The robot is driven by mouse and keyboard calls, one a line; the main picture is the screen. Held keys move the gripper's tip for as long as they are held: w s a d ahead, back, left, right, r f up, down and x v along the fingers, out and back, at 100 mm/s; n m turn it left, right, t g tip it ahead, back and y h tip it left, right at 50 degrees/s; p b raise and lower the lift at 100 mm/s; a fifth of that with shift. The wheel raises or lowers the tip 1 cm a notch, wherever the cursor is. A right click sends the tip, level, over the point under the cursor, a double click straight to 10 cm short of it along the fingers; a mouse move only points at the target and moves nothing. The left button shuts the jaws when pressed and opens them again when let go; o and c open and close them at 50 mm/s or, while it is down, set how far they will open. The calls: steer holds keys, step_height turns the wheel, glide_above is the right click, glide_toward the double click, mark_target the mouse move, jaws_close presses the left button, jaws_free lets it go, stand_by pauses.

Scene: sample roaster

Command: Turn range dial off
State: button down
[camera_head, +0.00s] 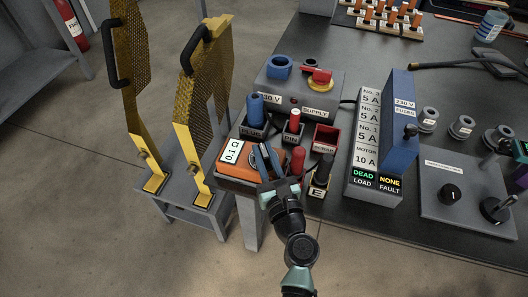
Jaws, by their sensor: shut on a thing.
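An orange meter (238,172) with a white display reading 0.1 Ω lies at the front left corner of the bench. My gripper (266,155) comes from below, and its blue fingers are over the right part of the meter's face. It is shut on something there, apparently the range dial. The fingers hide the dial, so its pointer and setting cannot be read.
Red and black probes (298,160) stand close right of my gripper. Behind are small bins (327,138) and the supply box (300,92). A fuse unit (368,150) stands right, then a panel with a black knob (452,193). Yellow mesh guards (200,110) stand left.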

steer(key=shift+d+n+g+y, duration=0.1)
steer(key=shift+n+g+y, duration=0.6)
steer(key=shift+n+y, duration=0.8)
steer(key=shift+m+y, duration=0.3)
steer(key=c, duration=0.8)
jaws_free()
